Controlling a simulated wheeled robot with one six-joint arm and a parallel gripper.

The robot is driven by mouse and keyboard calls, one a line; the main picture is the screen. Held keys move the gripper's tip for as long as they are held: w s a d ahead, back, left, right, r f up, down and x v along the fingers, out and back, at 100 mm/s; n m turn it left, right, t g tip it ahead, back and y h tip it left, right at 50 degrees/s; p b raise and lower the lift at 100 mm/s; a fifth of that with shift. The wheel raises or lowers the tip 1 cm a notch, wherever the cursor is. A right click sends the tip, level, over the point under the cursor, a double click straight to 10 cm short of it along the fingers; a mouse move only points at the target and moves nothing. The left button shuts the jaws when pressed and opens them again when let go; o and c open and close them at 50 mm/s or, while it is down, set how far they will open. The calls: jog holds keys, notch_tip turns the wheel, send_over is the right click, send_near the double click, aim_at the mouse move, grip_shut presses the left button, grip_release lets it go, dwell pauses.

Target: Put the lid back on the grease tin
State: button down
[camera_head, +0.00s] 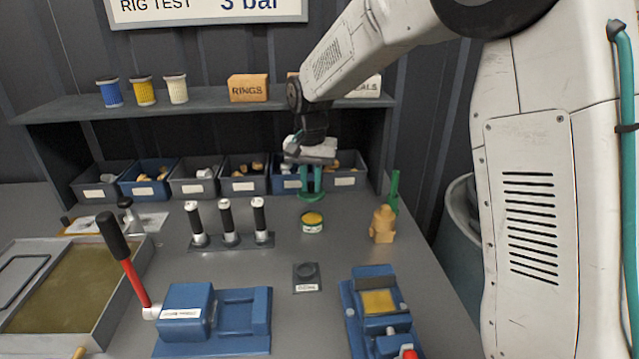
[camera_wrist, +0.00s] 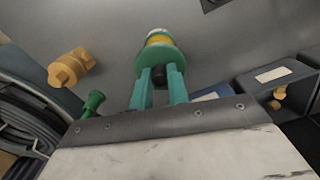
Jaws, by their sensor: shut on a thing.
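The grease tin (camera_head: 312,227) stands upright on the grey bench, small and round with a pale label, its yellow grease showing at the open top. It also shows in the wrist view (camera_wrist: 158,36), partly hidden behind the lid. My gripper (camera_head: 312,180) has teal fingers, pointing down behind the tin in the head view. They are shut on the green round lid (camera_head: 312,197), seemingly by a dark knob between the fingertips. In the wrist view, the lid (camera_wrist: 150,62) is between my gripper (camera_wrist: 165,88) and the tin. The exact gap between lid and tin cannot be told.
A tan fitting (camera_head: 383,225) and a green upright object (camera_head: 394,190) stand right of the tin. Parts bins (camera_head: 245,182) line the back. A dark labelled holder (camera_head: 306,285) sits in front, with bare bench between.

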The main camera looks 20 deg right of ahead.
jog(key=shift+f, duration=3.1)
jog(key=shift+f, duration=0.2)
jog(key=c, duration=0.8)
grip_release()
jog(key=shift+r, duration=0.1)
jog(key=shift+r, duration=3.45)
grip_shut()
